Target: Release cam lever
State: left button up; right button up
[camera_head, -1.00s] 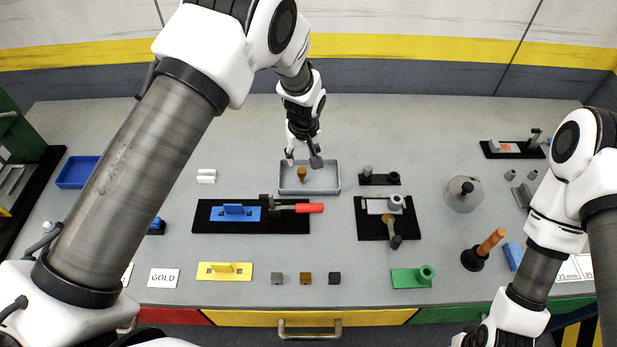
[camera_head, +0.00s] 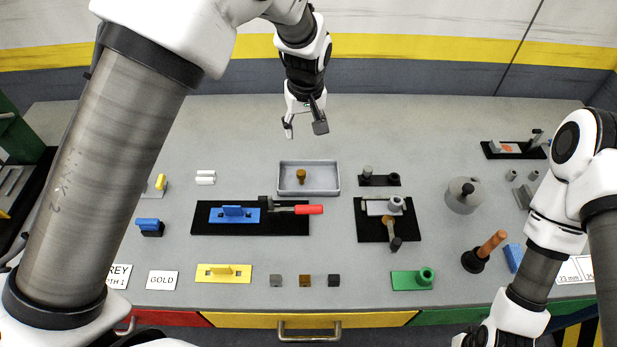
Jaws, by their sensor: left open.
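A black base plate (camera_head: 371,231) on the right half of the bench carries a light grey block and a grey cylinder (camera_head: 396,204). A brown cam piece (camera_head: 387,221) with a dark lever handle (camera_head: 396,243) sits at its front, the handle pointing toward the front edge. My left gripper (camera_head: 304,127) is open and empty, pointing down above the bench behind the grey tray (camera_head: 310,193), well away from the lever. A brass-coloured peg (camera_head: 300,176) stands in the tray. My right arm shows at the right; its gripper is outside the picture.
A clamp with a red handle (camera_head: 309,209) and a blue part (camera_head: 234,213) lie on another black plate. The bench behind the tray is clear.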

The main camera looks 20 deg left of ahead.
aim_at(395, 243)
jog(key=k, duration=1)
